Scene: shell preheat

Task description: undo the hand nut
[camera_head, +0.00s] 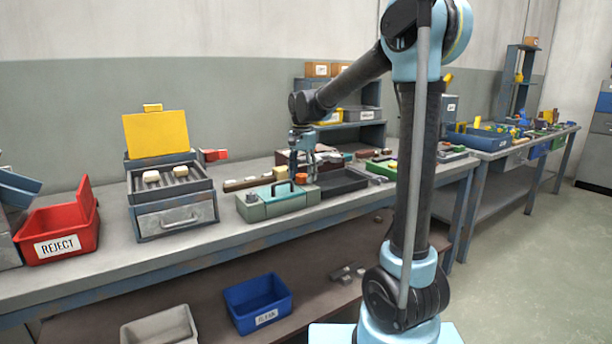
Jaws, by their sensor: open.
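I cannot make out a hand nut for certain at this size. A grey-green box fixture (262,209) with a teal handle stands on the bench, and a small grey knob (251,198) sits on top of its left end. My gripper (302,168) points down over the right end of this fixture, close to a small orange piece (301,179). It is open. The fingertips are small and dark here, and I cannot tell whether they touch anything. My arm hides part of the bench to the right.
A heater box (172,217) with a raised yellow lid (156,134) holds pale blocks on bars. A red REJECT bin (62,236) stands left. A dark tray (343,182) lies right of the fixture. A blue bin (257,304) and a grey bin (160,328) sit below.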

